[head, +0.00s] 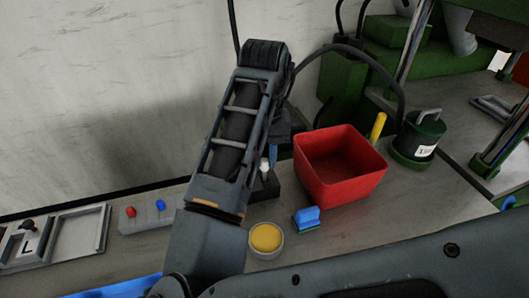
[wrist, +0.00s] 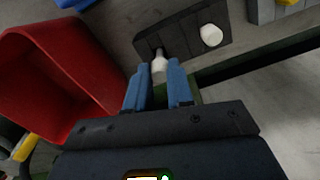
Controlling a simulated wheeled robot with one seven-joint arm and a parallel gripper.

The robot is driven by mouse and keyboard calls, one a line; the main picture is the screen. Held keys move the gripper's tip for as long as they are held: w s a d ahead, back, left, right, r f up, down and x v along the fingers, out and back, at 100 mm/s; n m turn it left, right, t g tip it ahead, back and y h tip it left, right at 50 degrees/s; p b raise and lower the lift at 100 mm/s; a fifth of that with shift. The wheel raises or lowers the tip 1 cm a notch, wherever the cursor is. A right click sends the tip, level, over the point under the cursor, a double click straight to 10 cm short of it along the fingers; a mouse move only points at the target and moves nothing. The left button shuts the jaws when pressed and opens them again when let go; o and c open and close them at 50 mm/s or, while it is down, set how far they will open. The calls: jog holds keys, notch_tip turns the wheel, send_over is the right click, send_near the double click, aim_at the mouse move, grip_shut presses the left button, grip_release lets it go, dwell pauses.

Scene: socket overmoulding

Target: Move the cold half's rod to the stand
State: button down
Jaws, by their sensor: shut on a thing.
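The stand (wrist: 184,36) is a dark block with one white-capped rod (wrist: 211,35) standing in it, at the top of the wrist view. My gripper (wrist: 157,84) has blue fingers and is shut on a pale rod (wrist: 158,66), whose narrow grey end points at the stand's near part. I cannot tell whether that end is in the stand or just above it. In the head view the stand (head: 264,190) is partly hidden behind my arm, with a white rod top (head: 265,166) above it. My gripper (head: 273,157) is mostly hidden there.
A red bin (head: 340,168) stands right beside the stand. A blue-handled brush (head: 307,219) and a round tub of yellow stuff (head: 266,238) lie in front. A grey block with red and blue knobs (head: 147,217) is to the left. Green press machinery fills the right.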

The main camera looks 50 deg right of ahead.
jog(key=shift+f+b, duration=0.8)
jog(key=shift+f, duration=0.7)
jog(key=c, duration=0.9)
grip_release()
notch_tip(320, 180, up, 8)
jog(key=shift+f+p, duration=0.1)
jog(key=shift+p, duration=0.85)
